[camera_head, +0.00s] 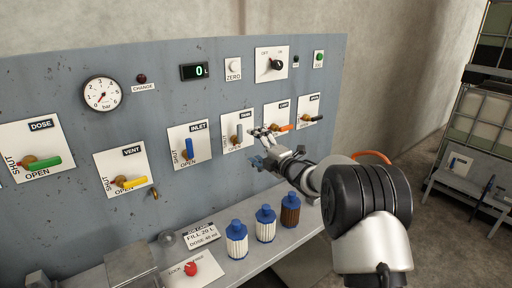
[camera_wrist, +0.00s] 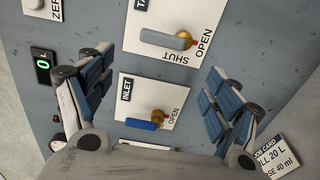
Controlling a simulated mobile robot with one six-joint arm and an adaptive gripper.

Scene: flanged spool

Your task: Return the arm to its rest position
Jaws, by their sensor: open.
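My gripper (camera_head: 260,147) is in front of the grey panel (camera_head: 150,75), near the TANK valve (camera_head: 239,136) with its grey handle. Its fingers are spread wide and nothing is between them. In the wrist view my gripper (camera_wrist: 160,90) also shows open, with the panel behind it. There the grey valve handle (camera_wrist: 165,40) lies toward the top and the blue INLET handle (camera_wrist: 143,124) lies between and below the fingers. Both handles look apart from the fingers. The arm reaches in from the lower right of the head view, bent and extended toward the panel.
Three blue-capped bottles (camera_head: 236,240) stand on the ledge below the panel, left of my arm. A job card (camera_head: 202,236) and a red knob (camera_head: 190,268) are beside them. Shelving with containers (camera_head: 480,125) stands at the far right. Open floor (camera_head: 440,250) lies right of my arm.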

